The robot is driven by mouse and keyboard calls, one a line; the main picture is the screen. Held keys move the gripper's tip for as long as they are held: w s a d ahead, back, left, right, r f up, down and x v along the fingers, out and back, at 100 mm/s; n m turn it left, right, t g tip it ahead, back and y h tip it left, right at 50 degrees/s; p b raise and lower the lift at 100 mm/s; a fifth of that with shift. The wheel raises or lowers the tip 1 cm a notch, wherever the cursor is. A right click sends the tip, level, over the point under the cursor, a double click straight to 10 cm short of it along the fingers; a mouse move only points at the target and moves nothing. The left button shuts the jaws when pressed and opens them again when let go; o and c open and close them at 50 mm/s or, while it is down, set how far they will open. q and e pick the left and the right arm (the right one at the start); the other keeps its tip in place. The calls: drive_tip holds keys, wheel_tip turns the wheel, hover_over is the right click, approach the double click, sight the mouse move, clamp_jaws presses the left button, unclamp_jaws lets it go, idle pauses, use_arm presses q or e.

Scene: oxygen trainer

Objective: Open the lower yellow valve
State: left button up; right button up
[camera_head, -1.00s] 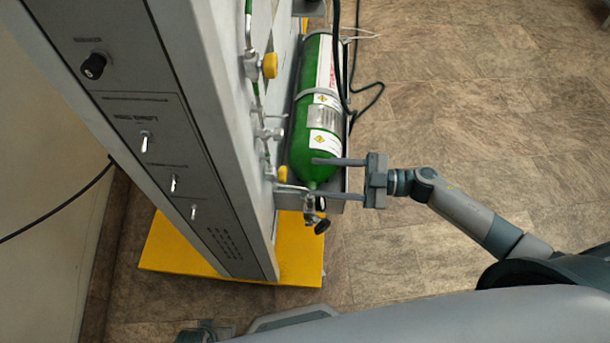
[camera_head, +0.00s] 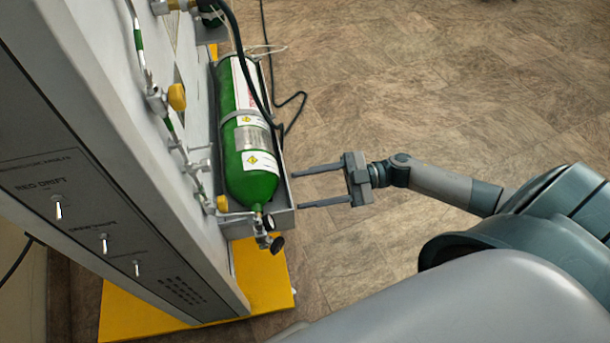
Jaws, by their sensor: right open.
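The lower yellow valve (camera_head: 222,204) is a small yellow knob low on the trainer panel, left of the green cylinder's bottom end. Another yellow valve (camera_head: 177,97) sits higher on the same panel. My right gripper (camera_head: 296,190) is open and empty, with its two long fingers pointing left toward the cylinder tray. It is to the right of the lower valve, apart from it, with the cylinder's lower end and the tray edge between them in the picture. My left gripper is not in view.
The green oxygen cylinder (camera_head: 246,150) lies in a grey tray (camera_head: 284,217), with a black-knobbed valve (camera_head: 273,243) at its end. The yellow base (camera_head: 265,275) sticks out below. A black hose (camera_head: 238,50) hangs over the cylinder. Open floor is on the right.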

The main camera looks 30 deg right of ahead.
drive_tip(key=m, duration=0.6)
approach(226, 203)
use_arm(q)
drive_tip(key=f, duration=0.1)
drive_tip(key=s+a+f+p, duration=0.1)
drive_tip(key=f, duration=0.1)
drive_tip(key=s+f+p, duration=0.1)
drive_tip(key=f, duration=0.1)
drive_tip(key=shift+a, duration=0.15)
use_arm(e)
drive_tip(key=x, duration=0.8)
drive_tip(key=shift+w+a, duration=0.15)
drive_tip(key=shift+a, duration=0.15)
drive_tip(key=shift+c, duration=0.7)
drive_tip(key=c, duration=0.9)
